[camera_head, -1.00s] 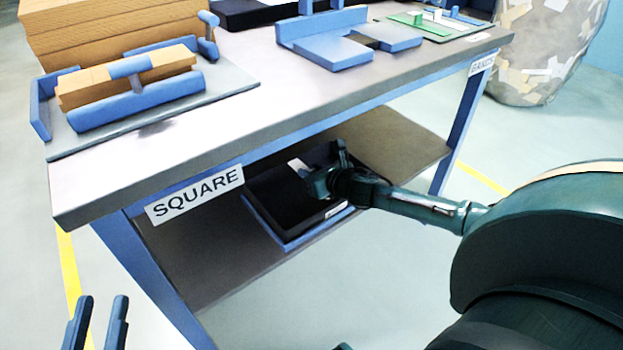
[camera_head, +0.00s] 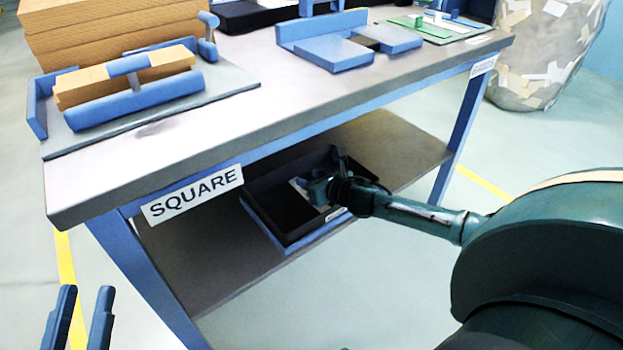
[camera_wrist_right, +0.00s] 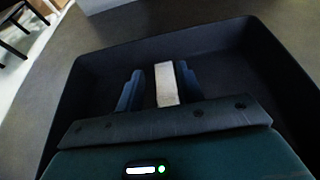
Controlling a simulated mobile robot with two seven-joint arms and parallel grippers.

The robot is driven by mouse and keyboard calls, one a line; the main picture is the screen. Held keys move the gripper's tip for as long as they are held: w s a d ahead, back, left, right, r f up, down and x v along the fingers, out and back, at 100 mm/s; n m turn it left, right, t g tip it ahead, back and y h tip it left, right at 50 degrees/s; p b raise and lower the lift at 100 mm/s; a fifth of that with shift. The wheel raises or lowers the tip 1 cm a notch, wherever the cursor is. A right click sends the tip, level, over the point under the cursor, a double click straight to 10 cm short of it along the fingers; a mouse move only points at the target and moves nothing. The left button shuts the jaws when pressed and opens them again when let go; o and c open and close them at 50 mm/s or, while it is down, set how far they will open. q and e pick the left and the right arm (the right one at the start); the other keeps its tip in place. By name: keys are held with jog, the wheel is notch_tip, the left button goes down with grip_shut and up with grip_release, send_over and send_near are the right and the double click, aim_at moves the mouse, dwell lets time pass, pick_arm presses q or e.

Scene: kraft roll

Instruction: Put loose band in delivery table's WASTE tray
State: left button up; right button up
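The black tray (camera_head: 268,208) sits on the lower shelf of the table; the label on its front is too small to read. My right gripper (camera_head: 314,188) is low over the tray's right part. In the right wrist view its fingers (camera_wrist_right: 160,88) are spread inside the tray's walls. The loose band, a pale strip (camera_wrist_right: 166,82), is between them, close to the right finger and with a gap to the left one. Whether it rests on the tray floor is unclear. My left gripper (camera_head: 80,318) is open and empty at the lower left.
The tabletop (camera_head: 225,125) overhangs the shelf (camera_head: 400,145). On top are a blue fixture with wooden pieces (camera_head: 125,85), a blue block fixture (camera_head: 340,48) and a green item (camera_head: 415,20). A table leg (camera_head: 460,135) stands right of the shelf. A SQUARE sign (camera_head: 193,193) hangs on the front edge.

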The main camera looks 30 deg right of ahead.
pick_arm(q)
jog(key=shift+f, duration=0.1)
pick_arm(e)
jog(key=shift+o, duration=0.8)
jog(key=shift+s+f, duration=0.25)
jog(key=shift+f, duration=0.25)
jog(key=shift+a, duration=0.1)
jog(key=shift+r, duration=0.25)
jog(key=shift+s+r+p, duration=0.65)
jog(key=shift+s+p, duration=0.1)
jog(key=p+v, duration=0.1)
jog(key=v, duration=0.2)
jog(key=p+v, duration=0.1)
jog(key=v, duration=0.4)
jog(key=shift+s+r+p, duration=0.25)
jog(key=shift+r+p, duration=0.15)
jog(key=shift+r, duration=0.05)
jog(key=shift+s+r, duration=0.3)
jog(key=shift+s, duration=0.35)
pick_arm(q)
jog(key=shift+s+a+f+g+y, duration=0.2)
jog(key=shift+s+f+g+y, duration=0.15)
jog(key=shift+f+g+y, duration=0.25)
jog(key=shift+r, duration=0.1)
